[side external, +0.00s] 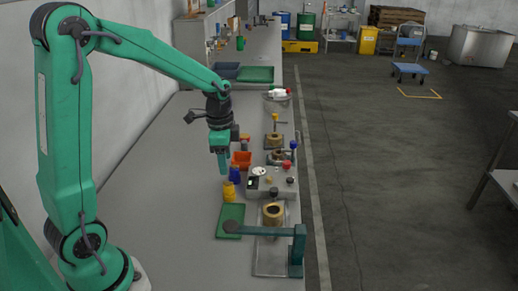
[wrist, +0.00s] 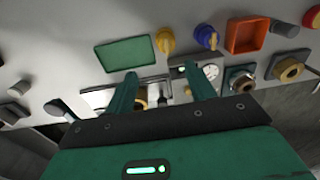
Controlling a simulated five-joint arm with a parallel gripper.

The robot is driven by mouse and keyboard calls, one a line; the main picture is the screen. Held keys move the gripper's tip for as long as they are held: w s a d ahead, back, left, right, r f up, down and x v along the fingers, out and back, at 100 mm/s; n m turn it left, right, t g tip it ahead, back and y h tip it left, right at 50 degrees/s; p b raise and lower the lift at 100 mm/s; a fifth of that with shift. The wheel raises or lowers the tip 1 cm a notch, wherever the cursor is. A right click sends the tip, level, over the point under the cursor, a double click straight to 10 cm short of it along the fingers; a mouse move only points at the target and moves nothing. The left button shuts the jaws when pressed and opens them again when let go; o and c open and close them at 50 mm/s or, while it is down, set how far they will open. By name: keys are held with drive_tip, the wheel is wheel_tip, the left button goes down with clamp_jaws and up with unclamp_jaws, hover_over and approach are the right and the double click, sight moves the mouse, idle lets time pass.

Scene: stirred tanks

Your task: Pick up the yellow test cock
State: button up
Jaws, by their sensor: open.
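The yellow test cock (side external: 229,191) stands on the grey bench between the green tray and a blue test cock (side external: 235,174). In the wrist view the yellow test cock (wrist: 166,41) is beyond my fingertips, roughly in line with the gap between them, and the blue one (wrist: 206,36) is to its right. My gripper (side external: 223,168) points down above the bench, near the blue cock and the orange bin. In the wrist view my gripper (wrist: 160,70) has its two fingers spread apart with no object held. It is apart from the yellow cock.
A green tray (side external: 229,224) lies at the near side and an orange bin (side external: 241,160) at the far side. A control box (side external: 271,187) with knobs and a gauge stands to the right, near brass fittings and a dark green clamp arm (side external: 270,231). The bench's left part is clear.

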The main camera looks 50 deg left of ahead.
sight(228, 183)
drive_tip(key=shift+w+a+f+m+g, duration=0.1)
drive_tip(key=shift+w+a+f+m, duration=0.1)
drive_tip(key=shift+f, duration=0.3)
drive_tip(key=shift+w+a+f+m+g, duration=0.15)
drive_tip(key=shift+w+a+f, duration=0.1)
drive_tip(key=shift+f, duration=0.2)
drive_tip(key=shift+w+a+f+m+g, duration=0.1)
drive_tip(key=shift+w+a+f+m, duration=0.1)
drive_tip(key=shift+f, duration=0.3)
drive_tip(key=shift+f, duration=1.3)
drive_tip(key=shift+f, duration=2.6)
drive_tip(key=c, duration=1.1)
